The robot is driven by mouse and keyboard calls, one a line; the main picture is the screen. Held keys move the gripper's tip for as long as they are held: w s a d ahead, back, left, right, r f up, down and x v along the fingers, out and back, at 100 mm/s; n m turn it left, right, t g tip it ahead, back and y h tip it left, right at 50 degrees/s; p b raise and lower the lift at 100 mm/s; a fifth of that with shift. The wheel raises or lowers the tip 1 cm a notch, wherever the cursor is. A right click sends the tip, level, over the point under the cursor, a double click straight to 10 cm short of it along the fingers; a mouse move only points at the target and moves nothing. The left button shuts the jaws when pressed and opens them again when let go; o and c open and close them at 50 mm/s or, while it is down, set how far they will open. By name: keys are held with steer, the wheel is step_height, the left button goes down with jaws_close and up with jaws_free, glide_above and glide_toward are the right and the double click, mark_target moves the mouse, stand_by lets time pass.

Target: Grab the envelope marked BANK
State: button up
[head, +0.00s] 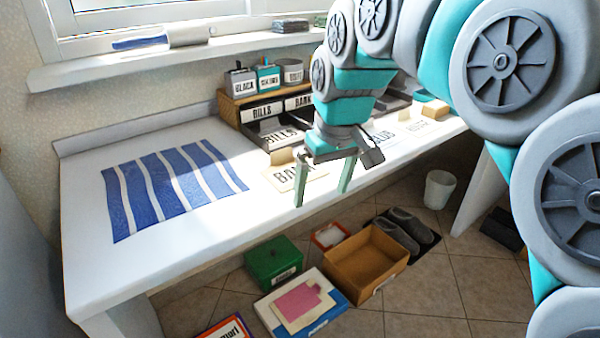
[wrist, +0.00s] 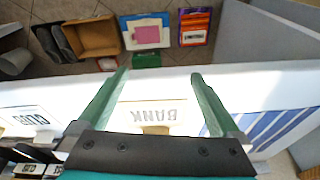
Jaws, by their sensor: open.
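The BANK envelope (head: 284,179) is a cream, flat piece with dark letters, lying on the white desk near its front edge. It also shows in the wrist view (wrist: 150,116), between my fingers, with its letters upside down. A small tan block (head: 281,156) stands at its back edge. My gripper (head: 321,196) is open and empty, with two green fingers pointing down. In the wrist view my gripper (wrist: 161,73) straddles the envelope in the picture, its tips reaching past the desk's front edge. I see no contact with the envelope; the exact height is unclear.
A dark drawer rack (head: 268,112) labelled BILLS and BANK stands at the back, with small tins on top. A blue-striped mat (head: 172,188) lies to the left. More lettered cards lie to the right. Below are a green box (head: 273,262), a cardboard box (head: 366,265) and a bin (head: 439,189).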

steer(key=n+t+y, duration=0.1)
steer(key=n+t, duration=0.1)
glide_toward(281, 150)
steer(key=f, duration=0.1)
steer(key=shift+x, duration=4.05)
steer(key=shift+w, duration=0.1)
steer(key=c, duration=1.2)
steer(key=shift+c, duration=0.2)
steer(key=shift+r, duration=0.2)
